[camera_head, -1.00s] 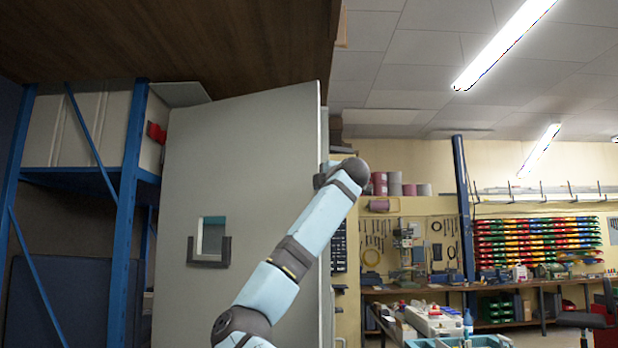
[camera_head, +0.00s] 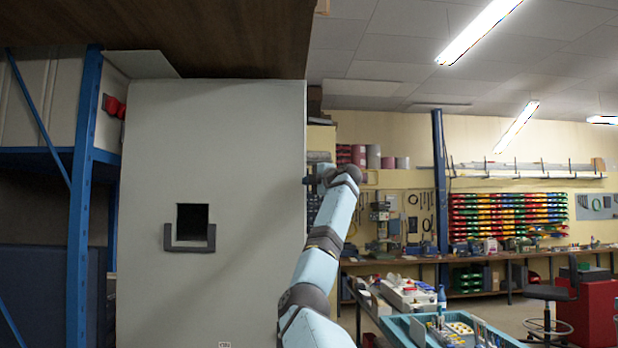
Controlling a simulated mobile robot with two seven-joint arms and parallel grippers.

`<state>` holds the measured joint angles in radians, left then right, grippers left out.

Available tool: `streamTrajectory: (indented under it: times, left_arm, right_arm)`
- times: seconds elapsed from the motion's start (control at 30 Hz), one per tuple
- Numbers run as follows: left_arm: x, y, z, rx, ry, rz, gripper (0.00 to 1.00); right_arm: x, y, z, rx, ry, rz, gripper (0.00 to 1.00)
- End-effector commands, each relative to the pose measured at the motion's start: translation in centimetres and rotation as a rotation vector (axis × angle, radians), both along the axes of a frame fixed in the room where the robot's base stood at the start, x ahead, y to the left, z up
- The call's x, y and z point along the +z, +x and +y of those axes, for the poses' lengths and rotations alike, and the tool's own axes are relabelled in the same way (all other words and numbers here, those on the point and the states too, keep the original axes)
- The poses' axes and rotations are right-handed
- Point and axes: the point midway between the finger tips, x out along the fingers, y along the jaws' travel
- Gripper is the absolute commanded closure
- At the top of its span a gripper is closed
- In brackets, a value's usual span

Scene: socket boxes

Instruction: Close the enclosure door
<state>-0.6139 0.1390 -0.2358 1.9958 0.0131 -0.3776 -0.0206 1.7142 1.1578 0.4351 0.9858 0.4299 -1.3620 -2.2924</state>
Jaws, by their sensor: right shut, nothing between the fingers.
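The enclosure door is the large light-grey panel (camera_head: 240,140) left of the middle, seen almost face-on. It has a small square opening, now dark inside, and a dark U-shaped bracket (camera_head: 190,246) around its lower edge. My right arm rises from below, right of the panel. My right gripper (camera_head: 309,181) is small and partly hidden by its own wrist; it is shut and empty at the panel's right edge. I cannot tell whether it touches the panel. The panel's far side and any latch are hidden. My left gripper is out of view.
A blue-post shelf (camera_head: 82,170) stands close to the panel's left. A brown wooden board hangs overhead (camera_head: 200,25). A light-blue tray (camera_head: 395,326) with small items is at the lower right. Benches and a stool (camera_head: 548,293) stand farther back.

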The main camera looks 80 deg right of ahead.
Motion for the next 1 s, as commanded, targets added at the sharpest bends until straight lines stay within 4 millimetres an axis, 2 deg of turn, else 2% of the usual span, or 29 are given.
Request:
streamTrajectory:
  times: [0.1, 0.43, 0.83, 1.0]
  left_arm:
    - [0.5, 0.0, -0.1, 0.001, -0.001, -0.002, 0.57]
    - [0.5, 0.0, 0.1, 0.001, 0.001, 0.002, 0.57]
    - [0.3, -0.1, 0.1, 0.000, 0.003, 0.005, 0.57]
    - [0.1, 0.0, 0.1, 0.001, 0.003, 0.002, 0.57]
  right_arm:
    - [0.1, 0.1, -0.5, -0.002, 0.001, 0.002, 1.00]
    - [0.0, 0.3, -0.9, -0.003, -0.001, 0.000, 1.00]
    - [0.0, 0.5, -0.9, -0.003, -0.001, 0.000, 1.00]
    - [0.1, 1.4, -0.4, 0.000, -0.003, 0.001, 1.00]
